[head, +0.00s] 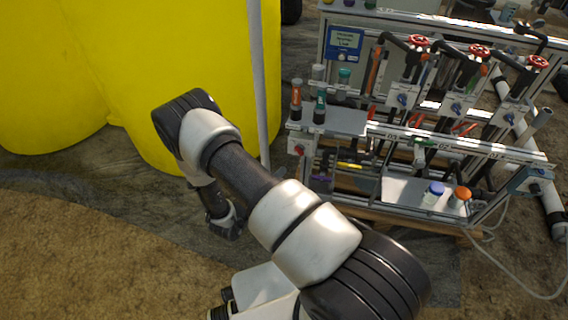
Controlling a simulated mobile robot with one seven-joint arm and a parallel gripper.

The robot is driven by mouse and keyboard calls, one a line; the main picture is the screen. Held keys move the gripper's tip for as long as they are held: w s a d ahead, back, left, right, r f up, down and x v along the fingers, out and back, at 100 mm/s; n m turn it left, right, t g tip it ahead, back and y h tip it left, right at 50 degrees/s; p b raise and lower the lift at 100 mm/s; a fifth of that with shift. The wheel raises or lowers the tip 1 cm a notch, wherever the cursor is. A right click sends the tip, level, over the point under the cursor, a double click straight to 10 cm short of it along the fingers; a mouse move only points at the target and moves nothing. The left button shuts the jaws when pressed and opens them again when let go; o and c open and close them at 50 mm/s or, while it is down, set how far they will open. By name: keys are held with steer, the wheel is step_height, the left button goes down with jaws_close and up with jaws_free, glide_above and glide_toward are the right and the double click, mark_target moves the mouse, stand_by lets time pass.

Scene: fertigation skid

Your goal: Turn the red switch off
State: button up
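A small grey box with a red knob (299,150), which looks like the red switch, is on the left front end of the skid (400,132). It is too small to tell its setting. My arm reaches up from the bottom, bends at the elbow and hangs down left of the skid. My gripper end (227,226) is low over the ground, apart from the box and to its lower left. The fingers are dark and too small to tell whether they are open or shut. I see nothing held.
Red valve handwheels (478,51) stand along the skid's back. Bottles (319,107) stand on its left shelf, and jars with blue and orange lids (461,196) on a lower tray. A yellow tank (190,60) and a grey post (258,80) are left of it.

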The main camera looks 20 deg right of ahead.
steer(key=shift+v, duration=1.45)
steer(key=shift+w, duration=0.1)
